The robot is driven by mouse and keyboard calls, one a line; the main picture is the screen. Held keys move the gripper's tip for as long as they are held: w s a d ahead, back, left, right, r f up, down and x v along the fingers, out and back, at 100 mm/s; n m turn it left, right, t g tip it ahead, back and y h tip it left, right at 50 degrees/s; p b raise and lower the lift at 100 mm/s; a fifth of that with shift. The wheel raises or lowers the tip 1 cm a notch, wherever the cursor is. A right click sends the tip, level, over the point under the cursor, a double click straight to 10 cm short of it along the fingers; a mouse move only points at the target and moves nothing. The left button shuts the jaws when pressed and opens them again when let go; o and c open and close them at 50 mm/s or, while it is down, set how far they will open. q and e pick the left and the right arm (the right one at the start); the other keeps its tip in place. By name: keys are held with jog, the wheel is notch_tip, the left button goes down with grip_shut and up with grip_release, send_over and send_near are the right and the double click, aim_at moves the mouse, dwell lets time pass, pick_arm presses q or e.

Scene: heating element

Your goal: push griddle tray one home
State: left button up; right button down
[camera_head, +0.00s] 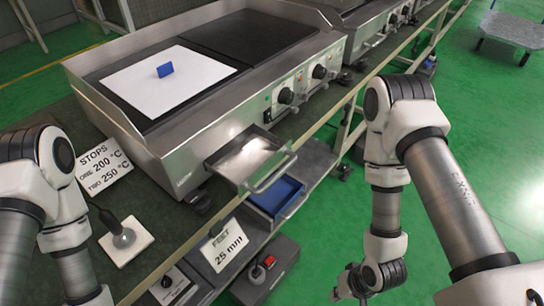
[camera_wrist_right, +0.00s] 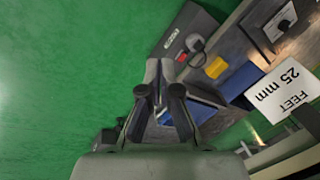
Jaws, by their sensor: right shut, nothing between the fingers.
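The griddle tray (camera_head: 246,157) is a shiny metal drawer with a bar handle (camera_head: 270,173). It sticks out of the front of the near griddle (camera_head: 200,128), partly pulled out. My right gripper (camera_head: 343,287) is low at the bottom right in the head view, over the green floor, apart from the tray and its handle. In the right wrist view its fingers (camera_wrist_right: 160,88) are shut with nothing held. My left arm enters at the left, but its gripper is out of view.
Below the tray is an open blue-lined drawer (camera_head: 277,195). A "FEET 25 mm" sign (camera_head: 224,245) stands left of it. A box with a red button (camera_head: 268,262) is lower down. On the griddle lies a white sheet (camera_head: 168,86) with a blue block (camera_head: 165,70).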

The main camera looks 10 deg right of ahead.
jog(key=w+a+r+m+t+y, duration=0.2)
jog(key=w+r+m+t+y, duration=0.15)
jog(key=r, duration=0.25)
jog(key=m+t+y+p, duration=0.1)
jog(key=m+t+y, duration=0.3)
jog(key=t, duration=0.3)
send_near(284, 172)
jog(key=b+x, duration=0.3)
jog(key=x, duration=0.4)
pick_arm(q)
jog(key=shift+s+f, duration=0.25)
jog(key=shift+f, duration=0.55)
pick_arm(e)
jog(key=shift+w, duration=0.15)
jog(key=shift+a, duration=0.1)
